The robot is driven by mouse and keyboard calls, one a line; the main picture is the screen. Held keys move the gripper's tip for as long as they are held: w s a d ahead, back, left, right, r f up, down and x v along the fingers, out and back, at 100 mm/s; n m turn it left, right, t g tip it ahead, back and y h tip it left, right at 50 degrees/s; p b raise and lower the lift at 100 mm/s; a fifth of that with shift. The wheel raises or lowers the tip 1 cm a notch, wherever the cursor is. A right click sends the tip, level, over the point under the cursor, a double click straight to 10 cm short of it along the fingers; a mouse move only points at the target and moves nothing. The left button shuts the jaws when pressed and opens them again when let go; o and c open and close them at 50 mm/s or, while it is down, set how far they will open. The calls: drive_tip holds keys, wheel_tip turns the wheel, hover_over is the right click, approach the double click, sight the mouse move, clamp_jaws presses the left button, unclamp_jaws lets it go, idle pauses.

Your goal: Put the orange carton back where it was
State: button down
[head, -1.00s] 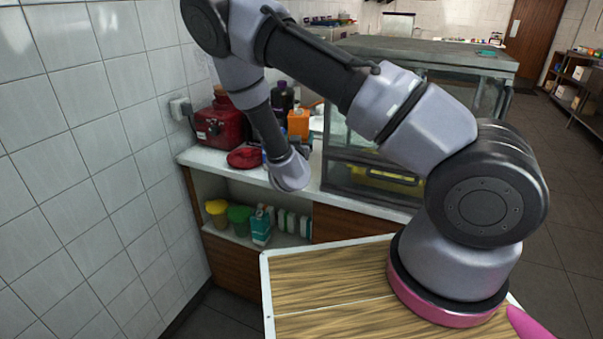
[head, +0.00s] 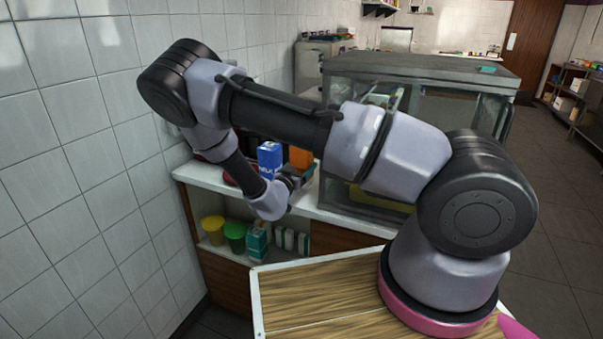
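The orange carton (head: 300,159) shows in the head view on the white counter area at the back. My arm hides its upper part, and dark parts at my gripper lie in front of its lower part. My gripper (head: 303,174) is at the counter, close to the orange carton and to the right of a blue milk carton (head: 269,157). The fingers are small and partly hidden by my wrist. I cannot tell whether they are open or shut, or whether they touch a carton.
A glass case (head: 420,72) stands right of the cartons on the counter (head: 345,216). A red object (head: 230,172) sits at the left, mostly behind my arm. The shelf below holds a yellow tub (head: 213,229), a green tub (head: 235,235) and several cartons. A tiled wall bounds the left.

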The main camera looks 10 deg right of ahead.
drive_tip(key=shift+f, duration=1.1)
unclamp_jaws()
drive_tip(key=shift+f, duration=0.1)
